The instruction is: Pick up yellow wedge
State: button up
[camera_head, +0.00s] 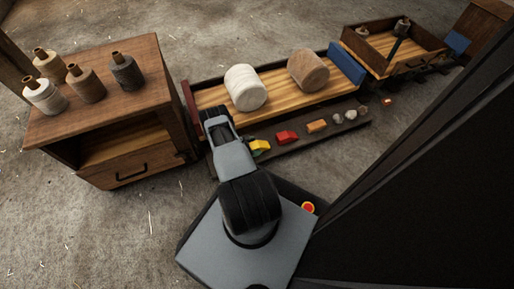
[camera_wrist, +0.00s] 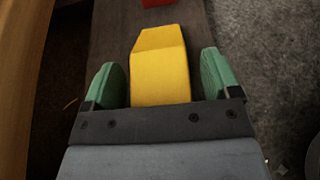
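The yellow wedge (camera_wrist: 160,72) lies on a dark narrow board (camera_wrist: 112,42) in the wrist view. It also shows in the head view (camera_head: 260,145), just beyond the end of my arm. My gripper (camera_wrist: 163,80) is open, with one green finger on each side of the wedge. A gap shows between the wedge and each finger, so neither appears to touch it. The near end of the wedge is hidden behind the gripper's dark front bar.
On the same board are a red block (camera_head: 287,137), an orange block (camera_head: 316,126) and small pale lumps. Behind it is a wooden bench (camera_head: 270,107) with a white roll (camera_head: 245,88) and a brown roll (camera_head: 308,69). A cabinet (camera_head: 110,110) with several spools stands at left.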

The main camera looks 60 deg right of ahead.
jog(key=c, duration=1)
jog(key=shift+r, duration=0.1)
